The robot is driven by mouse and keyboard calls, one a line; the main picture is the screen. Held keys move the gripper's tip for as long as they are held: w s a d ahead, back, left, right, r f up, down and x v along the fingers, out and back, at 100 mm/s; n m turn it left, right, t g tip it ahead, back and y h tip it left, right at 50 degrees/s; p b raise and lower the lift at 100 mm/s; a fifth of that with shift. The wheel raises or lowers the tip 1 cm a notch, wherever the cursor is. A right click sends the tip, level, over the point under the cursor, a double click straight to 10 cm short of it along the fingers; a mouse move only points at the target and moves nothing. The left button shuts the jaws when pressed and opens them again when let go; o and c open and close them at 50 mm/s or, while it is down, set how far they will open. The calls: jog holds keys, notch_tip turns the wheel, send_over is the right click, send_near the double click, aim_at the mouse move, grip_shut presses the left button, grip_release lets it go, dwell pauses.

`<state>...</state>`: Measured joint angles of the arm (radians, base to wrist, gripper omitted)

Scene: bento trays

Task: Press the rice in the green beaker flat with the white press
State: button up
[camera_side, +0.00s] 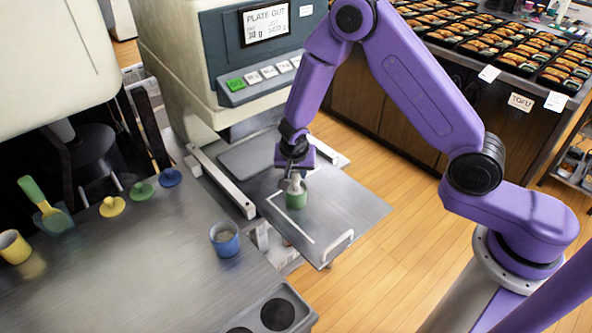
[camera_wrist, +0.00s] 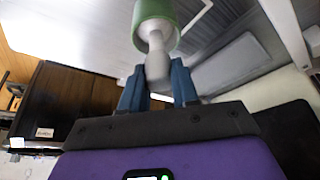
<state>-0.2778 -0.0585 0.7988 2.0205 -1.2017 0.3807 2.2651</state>
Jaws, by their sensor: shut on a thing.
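The green beaker (camera_side: 296,200) stands on the metal plate in front of the machine. My gripper (camera_side: 291,168) is right above it, pointing down. My gripper is shut on the handle of the white press (camera_side: 295,185). In the wrist view, the blue fingers (camera_wrist: 158,88) sit on both sides of the white press (camera_wrist: 157,60). Its wide head appears within the rim of the green beaker (camera_wrist: 172,12). The rice in the green beaker is hidden by the press and the beaker wall, so I cannot tell how flat it is.
A blue beaker (camera_side: 225,240) with pale contents and a yellow beaker (camera_side: 13,247) stand on the left counter. Yellow (camera_side: 112,207), green (camera_side: 142,193) and blue (camera_side: 170,178) knobbed pieces line its back edge. The machine (camera_side: 225,60) rises behind the plate (camera_side: 350,205).

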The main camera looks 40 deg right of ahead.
jog(key=shift+r, duration=3.8)
notch_tip(320, 180, up, 4)
